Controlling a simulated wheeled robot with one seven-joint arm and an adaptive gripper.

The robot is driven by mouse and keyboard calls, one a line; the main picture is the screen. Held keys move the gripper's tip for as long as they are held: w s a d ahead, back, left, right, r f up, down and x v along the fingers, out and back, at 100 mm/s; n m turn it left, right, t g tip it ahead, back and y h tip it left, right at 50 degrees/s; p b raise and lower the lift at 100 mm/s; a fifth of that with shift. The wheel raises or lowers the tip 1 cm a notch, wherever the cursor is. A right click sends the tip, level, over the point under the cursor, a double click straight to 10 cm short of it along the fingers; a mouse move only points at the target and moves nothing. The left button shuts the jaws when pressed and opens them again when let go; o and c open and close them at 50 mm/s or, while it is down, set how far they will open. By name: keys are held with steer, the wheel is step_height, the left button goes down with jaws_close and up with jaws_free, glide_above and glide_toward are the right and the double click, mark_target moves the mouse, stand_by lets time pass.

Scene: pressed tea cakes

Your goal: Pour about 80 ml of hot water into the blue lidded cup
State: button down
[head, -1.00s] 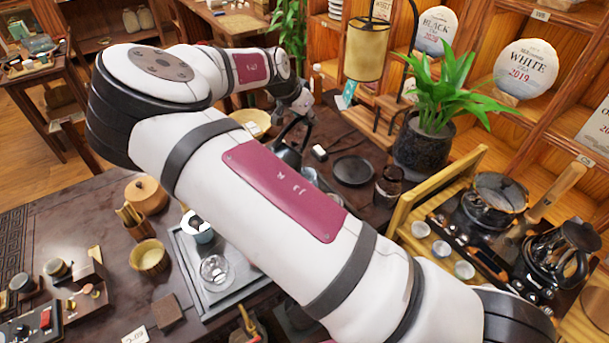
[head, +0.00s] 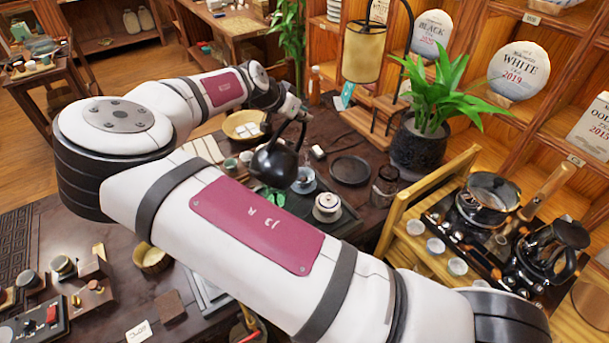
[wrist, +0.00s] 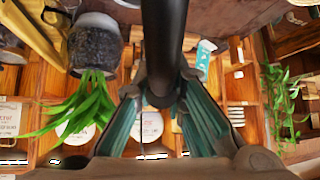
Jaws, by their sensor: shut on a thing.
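My gripper (head: 297,112) is shut on the handle of a black kettle (head: 275,163). The kettle hangs above the dark table, by a tray with tea ware. In the wrist view the black handle (wrist: 164,40) runs between the fingers (wrist: 163,92). A white lidded cup (head: 327,207) with dark trim stands on the tray, right of and below the kettle in the picture. A pale bluish cup or bowl (head: 304,181) stands beside it. I cannot tell which is the blue lidded cup; my arm hides part of the table. No water stream shows.
A black round plate (head: 350,169), a dark glass jar (head: 385,186) and a potted plant (head: 420,145) stand to the right. A basket (head: 244,124) with white pieces lies behind the kettle. A wooden stand (head: 400,222) holds pots and small cups.

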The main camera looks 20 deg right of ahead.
mark_target(286, 120)
steer(key=shift+s+a+r+t+h, duration=0.2)
steer(key=shift+s+a+t+h, duration=0.1)
steer(key=shift+a+h, duration=0.15)
steer(key=shift+s+a+r+t+h, duration=0.2)
steer(key=shift+s+a+h, duration=0.15)
steer(key=shift+a, duration=0.2)
steer(key=shift+s+a+r+t+h, duration=0.25)
steer(key=shift+s+a+h, duration=0.25)
steer(key=shift+a, duration=0.35)
steer(key=shift+s+a+r+t+h, duration=0.25)
steer(key=shift+s+a+h, duration=0.2)
steer(key=shift+a, duration=0.35)
steer(key=shift+s+a+f, duration=0.1)
steer(key=shift+s+a+f+t+h+b, duration=0.1)
steer(key=shift+s+a+t+h+b, duration=0.35)
steer(key=shift+s+a+h, duration=0.65)
steer(key=shift+s+a+f+t+h+b, duration=0.1)
steer(key=shift+s+a+t+h+b, duration=0.3)
steer(key=shift+a, duration=1.25)
steer(key=shift+s+a+t+h+b, duration=0.4)
steer(key=shift+s+a+t+h, duration=0.15)
steer(key=shift+s+a, duration=0.65)
steer(key=shift+a+r, duration=0.2)
steer(key=shift+r, duration=0.25)
step_height(286, 120, up, 6)
steer(key=p, duration=0.1)
steer(key=shift+p, duration=0.4)
steer(key=shift+w, duration=0.1)
